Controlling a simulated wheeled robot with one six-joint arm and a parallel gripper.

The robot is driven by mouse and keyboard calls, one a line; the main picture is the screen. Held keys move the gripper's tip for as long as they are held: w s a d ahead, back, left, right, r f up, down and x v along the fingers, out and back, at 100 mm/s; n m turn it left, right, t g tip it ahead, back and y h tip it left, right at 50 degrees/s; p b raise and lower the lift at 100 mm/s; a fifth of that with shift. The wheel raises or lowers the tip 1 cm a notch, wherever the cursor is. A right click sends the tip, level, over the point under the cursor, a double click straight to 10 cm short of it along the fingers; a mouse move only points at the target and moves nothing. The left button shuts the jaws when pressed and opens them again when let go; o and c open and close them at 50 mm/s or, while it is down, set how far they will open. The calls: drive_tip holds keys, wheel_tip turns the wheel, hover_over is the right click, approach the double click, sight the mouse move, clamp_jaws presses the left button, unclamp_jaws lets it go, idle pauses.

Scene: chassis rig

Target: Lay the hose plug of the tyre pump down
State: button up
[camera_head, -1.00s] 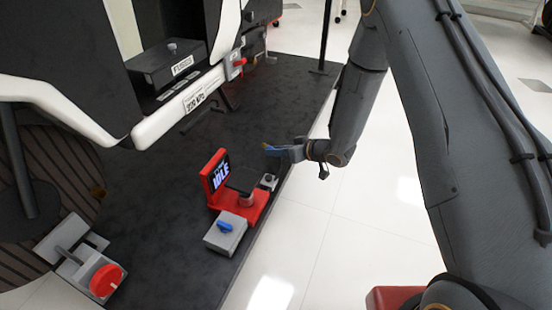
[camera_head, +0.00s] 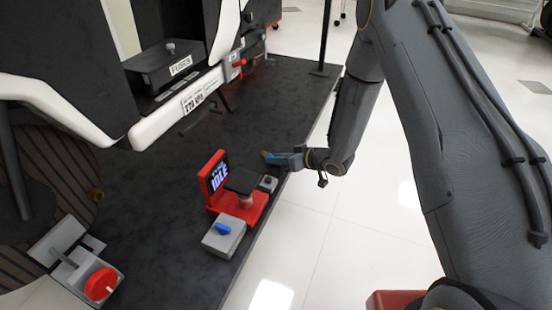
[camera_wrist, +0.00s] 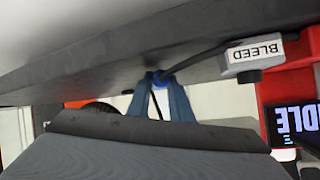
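The red tyre pump (camera_head: 215,180), its display reading IDLE, stands on the dark mat in the head view. In the wrist view, its red body and display (camera_wrist: 293,122) are at the right. My gripper (camera_head: 268,157) is low over the mat, just behind and right of the pump. In the wrist view, its blue fingers (camera_wrist: 160,84) close together around the small blue hose plug (camera_wrist: 158,77). A dark hose (camera_wrist: 195,60) runs from the plug toward the box labelled BLEED (camera_wrist: 254,54). Whether the plug touches the mat is unclear.
A grey box with a blue knob (camera_head: 223,236) stands before the pump. The white-and-black chassis (camera_head: 165,110) with a fuse box (camera_head: 165,65) is at the left. A red-knobbed fixture (camera_head: 100,284) is at lower left. The mat (camera_head: 180,160) behind the pump is clear.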

drive_tip(key=shift+o, duration=1.4)
drive_tip(key=shift+f, duration=0.3)
